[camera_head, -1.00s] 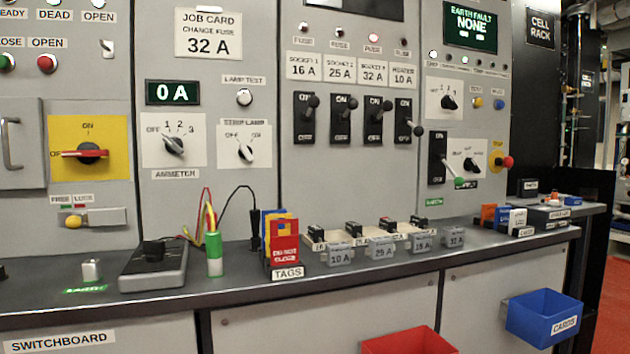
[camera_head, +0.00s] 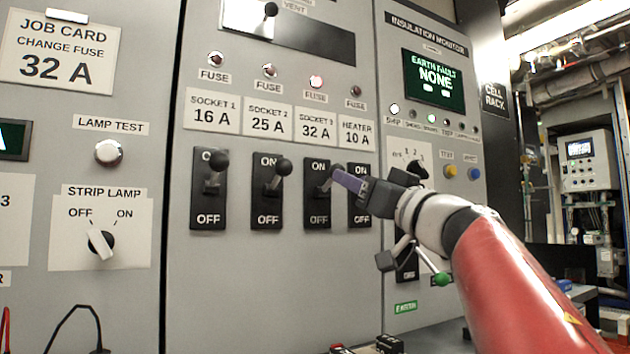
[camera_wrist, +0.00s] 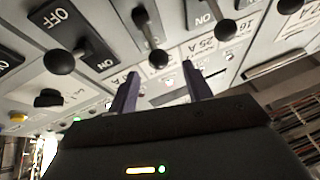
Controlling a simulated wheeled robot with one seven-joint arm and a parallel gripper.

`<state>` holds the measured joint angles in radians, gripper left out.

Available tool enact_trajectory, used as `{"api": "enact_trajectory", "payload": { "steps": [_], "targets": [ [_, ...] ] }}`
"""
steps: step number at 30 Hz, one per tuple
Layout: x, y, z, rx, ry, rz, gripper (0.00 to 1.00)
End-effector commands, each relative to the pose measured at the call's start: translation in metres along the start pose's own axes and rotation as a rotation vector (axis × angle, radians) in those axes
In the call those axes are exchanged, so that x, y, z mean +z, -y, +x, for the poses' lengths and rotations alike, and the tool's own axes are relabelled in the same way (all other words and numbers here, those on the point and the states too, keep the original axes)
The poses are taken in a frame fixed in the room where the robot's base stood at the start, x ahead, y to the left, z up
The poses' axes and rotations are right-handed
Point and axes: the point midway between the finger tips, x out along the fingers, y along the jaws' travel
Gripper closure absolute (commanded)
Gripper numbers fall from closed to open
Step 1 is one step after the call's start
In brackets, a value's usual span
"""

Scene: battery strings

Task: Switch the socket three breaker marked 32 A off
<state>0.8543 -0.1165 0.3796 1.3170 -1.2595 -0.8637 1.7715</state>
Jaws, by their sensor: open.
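The socket three breaker (camera_head: 317,208) is a black plate with ON at the top and OFF at the bottom, under the SOCKET 3 32 A label (camera_head: 315,128). Its ball-ended lever points up toward ON. My gripper (camera_head: 343,180) is at the lever's right in the head view, overlapping the knob, which is partly hidden. In the wrist view, upside down, the two purple fingers (camera_wrist: 160,85) stand apart, with a black lever knob (camera_wrist: 158,59) in line between them. It looks like the socket three knob. I cannot tell whether they touch.
Socket 1 (camera_head: 210,215) and socket 2 (camera_head: 266,215) breakers stand to the left, levers up. The heater breaker (camera_head: 360,215) is close on the right, partly behind my gripper. A green-tipped lever (camera_head: 440,279) hangs below my wrist.

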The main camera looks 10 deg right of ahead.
Motion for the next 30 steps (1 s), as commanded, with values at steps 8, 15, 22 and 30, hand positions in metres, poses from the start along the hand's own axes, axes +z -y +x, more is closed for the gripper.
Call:
{"api": "enact_trajectory", "payload": {
  "steps": [8, 15, 22, 30],
  "targets": [
    [-0.003, 0.004, 0.014, -0.069, 0.046, 0.027, 0.5],
    [-0.003, 0.007, 0.053, -0.068, 0.042, 0.028, 0.5],
    [0.0, 0.008, 0.074, -0.066, 0.043, 0.026, 0.5],
    [0.001, 0.009, 0.076, -0.064, 0.042, 0.025, 0.5]
  ]
}}
